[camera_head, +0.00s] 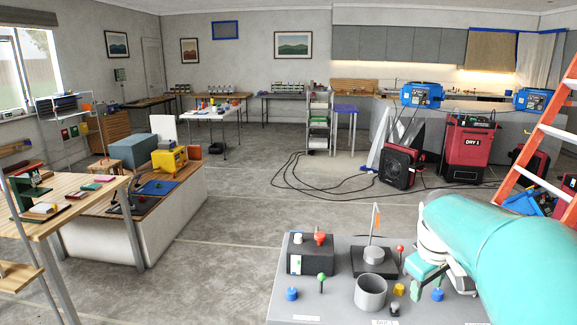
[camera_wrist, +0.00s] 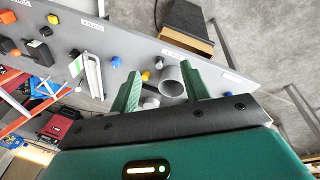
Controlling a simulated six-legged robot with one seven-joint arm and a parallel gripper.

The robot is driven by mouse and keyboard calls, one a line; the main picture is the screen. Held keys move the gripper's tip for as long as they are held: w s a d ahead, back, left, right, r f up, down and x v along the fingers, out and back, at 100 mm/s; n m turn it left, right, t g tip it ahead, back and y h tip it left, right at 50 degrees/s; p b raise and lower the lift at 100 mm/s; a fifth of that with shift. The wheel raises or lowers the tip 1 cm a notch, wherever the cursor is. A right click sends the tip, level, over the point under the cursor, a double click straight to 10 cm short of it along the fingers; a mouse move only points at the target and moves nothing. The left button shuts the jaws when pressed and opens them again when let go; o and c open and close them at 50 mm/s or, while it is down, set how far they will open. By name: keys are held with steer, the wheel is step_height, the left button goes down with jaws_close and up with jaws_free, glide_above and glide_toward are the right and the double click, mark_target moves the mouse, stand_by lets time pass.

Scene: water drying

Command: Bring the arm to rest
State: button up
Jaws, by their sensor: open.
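My gripper (camera_head: 428,275) is at the lower right in the head view, over the right part of a grey panel table (camera_head: 340,300). The teal arm link behind it fills the right edge. In the wrist view, the two green fingers of my gripper (camera_wrist: 161,88) stand well apart, with nothing held between them. A grey open cylinder (camera_wrist: 170,80) lies beyond the fingers, between them in the picture. The same cylinder (camera_head: 370,292) stands upright on the panel, left of my gripper, in the head view. I cannot tell the exact height of the fingers above the panel.
Near the gripper are a blue knob (camera_head: 437,295), a yellow knob (camera_head: 399,289), a red-topped pin (camera_head: 400,250) and a black box (camera_head: 309,256). An orange ladder (camera_head: 545,150) stands at right. A wooden-topped bench (camera_head: 165,207) is at left. Bare floor (camera_head: 250,195) lies between.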

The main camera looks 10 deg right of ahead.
steer(key=s+a+m+t+y, duration=0.1)
steer(key=s+a+m+t, duration=0.2)
steer(key=s+a, duration=1.2)
steer(key=a, duration=0.4)
steer(key=shift+s+a+r+m+t+y, duration=0.15)
steer(key=shift+s+a+m+t+y, duration=0.15)
steer(key=shift+s+y, duration=0.1)
steer(key=shift+d, duration=0.1)
steer(key=shift+c, duration=1.1)
steer(key=shift+d, duration=0.1)
